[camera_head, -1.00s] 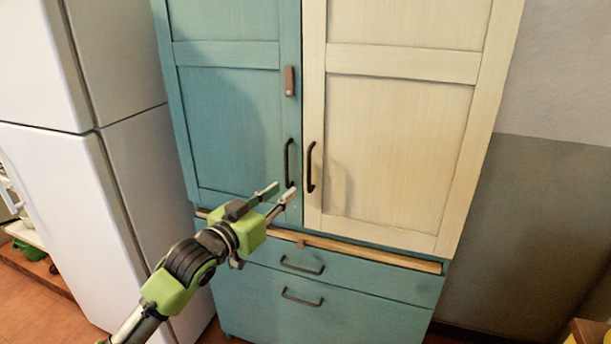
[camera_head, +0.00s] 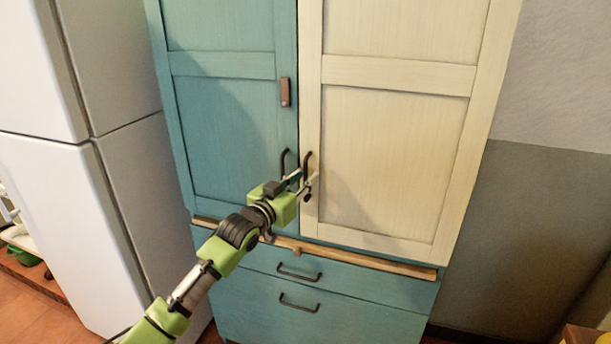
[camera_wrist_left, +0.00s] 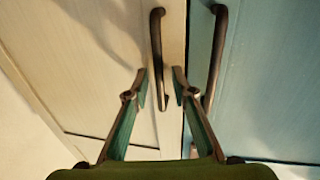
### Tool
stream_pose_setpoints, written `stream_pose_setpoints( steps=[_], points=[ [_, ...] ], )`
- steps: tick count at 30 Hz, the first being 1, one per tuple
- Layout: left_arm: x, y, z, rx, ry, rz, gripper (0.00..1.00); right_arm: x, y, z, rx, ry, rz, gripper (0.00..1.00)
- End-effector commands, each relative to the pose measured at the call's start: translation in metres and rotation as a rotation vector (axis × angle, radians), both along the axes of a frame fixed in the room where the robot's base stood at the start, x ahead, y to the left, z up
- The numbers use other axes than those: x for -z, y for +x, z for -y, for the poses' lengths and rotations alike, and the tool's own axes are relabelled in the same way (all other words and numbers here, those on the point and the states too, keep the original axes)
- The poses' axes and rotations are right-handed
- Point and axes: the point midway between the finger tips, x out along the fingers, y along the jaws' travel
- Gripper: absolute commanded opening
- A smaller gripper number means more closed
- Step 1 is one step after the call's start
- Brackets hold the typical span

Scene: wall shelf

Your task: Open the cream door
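The cream door (camera_head: 395,155) is the right-hand door of the cupboard and looks closed. Its dark bar handle (camera_head: 307,160) is near the door's left edge; in the left wrist view the handle (camera_wrist_left: 157,45) is upright in the middle. My left gripper (camera_head: 306,177) is at this handle and hides part of it. In the left wrist view my gripper's two fingers (camera_wrist_left: 160,80) are apart, with the handle lined up between their tips and no visible grip on it. My right gripper is not in view.
The teal door (camera_head: 225,130) stands closed beside the cream one, and its dark handle (camera_wrist_left: 216,55) is close to one finger. A wooden ledge (camera_head: 350,255) runs below the doors, above teal drawers (camera_head: 310,320). A white fridge (camera_head: 70,220) is at the left.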

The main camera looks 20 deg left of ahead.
Motion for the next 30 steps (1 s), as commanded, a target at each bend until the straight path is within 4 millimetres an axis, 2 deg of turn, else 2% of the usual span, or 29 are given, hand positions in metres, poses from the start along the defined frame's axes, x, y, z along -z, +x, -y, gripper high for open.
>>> stream_pose_setpoints(
  steps=[5,13,14,16,17,30],
  points=[
    [0.0001,0.0083,0.0023,0.0,0.0,-0.001,0.24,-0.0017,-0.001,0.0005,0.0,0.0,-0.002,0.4],
    [0.0003,0.0091,0.0024,0.0,0.0,-0.001,0.24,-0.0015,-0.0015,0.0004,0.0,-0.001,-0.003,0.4],
    [0.0003,0.009,0.0024,0.0,0.0,-0.001,0.21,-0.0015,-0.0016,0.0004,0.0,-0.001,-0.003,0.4],
    [0.0004,0.009,0.0024,0.0,0.0,-0.001,0.03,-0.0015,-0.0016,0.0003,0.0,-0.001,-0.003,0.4],
    [0.0003,0.0089,0.0024,0.0,0.0,-0.001,0.0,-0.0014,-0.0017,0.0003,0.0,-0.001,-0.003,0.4],
    [-0.0002,0.0034,0.0102,0.016,-0.001,-0.002,0.0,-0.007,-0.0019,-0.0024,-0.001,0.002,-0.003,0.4]
  ],
)
